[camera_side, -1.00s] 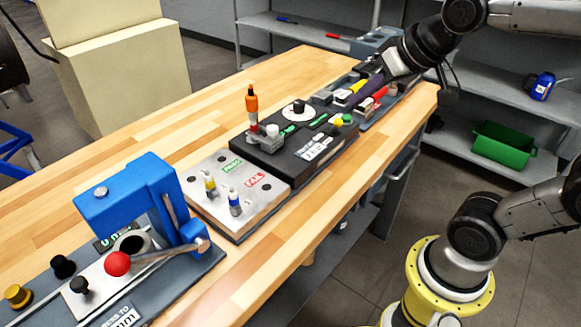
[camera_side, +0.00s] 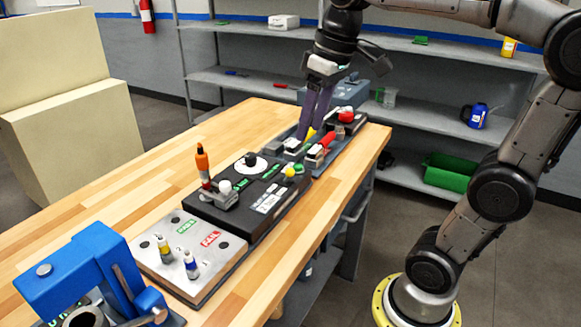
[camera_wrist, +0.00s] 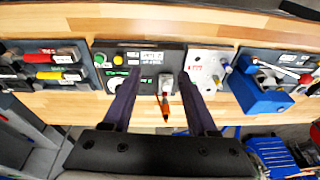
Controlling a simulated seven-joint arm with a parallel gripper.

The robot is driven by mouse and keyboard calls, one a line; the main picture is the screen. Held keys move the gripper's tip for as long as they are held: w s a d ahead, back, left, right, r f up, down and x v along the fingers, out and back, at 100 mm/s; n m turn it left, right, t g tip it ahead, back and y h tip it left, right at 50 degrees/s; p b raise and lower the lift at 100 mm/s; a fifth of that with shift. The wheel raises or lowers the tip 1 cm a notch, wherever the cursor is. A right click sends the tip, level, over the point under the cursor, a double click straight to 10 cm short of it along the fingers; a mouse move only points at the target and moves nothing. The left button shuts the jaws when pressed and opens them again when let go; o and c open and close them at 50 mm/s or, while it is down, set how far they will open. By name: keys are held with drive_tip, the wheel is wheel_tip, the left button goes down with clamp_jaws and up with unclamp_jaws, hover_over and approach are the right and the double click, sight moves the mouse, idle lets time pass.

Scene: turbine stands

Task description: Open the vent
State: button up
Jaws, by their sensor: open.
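The far stand (camera_side: 351,150) carries a red handle (camera_side: 327,140), a yellow handle (camera_side: 310,134) and a red round part (camera_side: 346,116). I cannot tell which part is the vent. In the wrist view the red handle (camera_wrist: 67,58) and yellow handle (camera_wrist: 49,75) lie at the left, outside my fingers. My gripper (camera_side: 304,137) points down close over the far stand in the side view, partly hiding it. In the wrist view the fingers of my gripper (camera_wrist: 157,82) are spread and empty, with the black panel (camera_wrist: 145,62) beyond them.
The black panel has a dial (camera_side: 250,160), a yellow button (camera_side: 289,171) and an upright orange-topped tool (camera_side: 203,165). A pale PASS/FAIL plate (camera_side: 190,250) and a blue press (camera_side: 80,270) stand nearer. The wooden table (camera_side: 150,180) is clear on its left side.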

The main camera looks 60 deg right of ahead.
drive_tip(key=w+d+f+m+g, duration=0.1)
drive_tip(key=w+d+m+g, duration=0.1)
drive_tip(key=w+d, duration=0.55)
drive_tip(key=y, duration=0.1)
approach(291, 170)
drive_tip(key=shift+m, duration=0.4)
drive_tip(key=f, duration=0.5)
drive_tip(key=a+f, duration=0.1)
drive_tip(key=f, duration=0.2)
drive_tip(key=shift+w+a+f, duration=0.1)
drive_tip(key=shift+w+f, duration=0.2)
clamp_jaws()
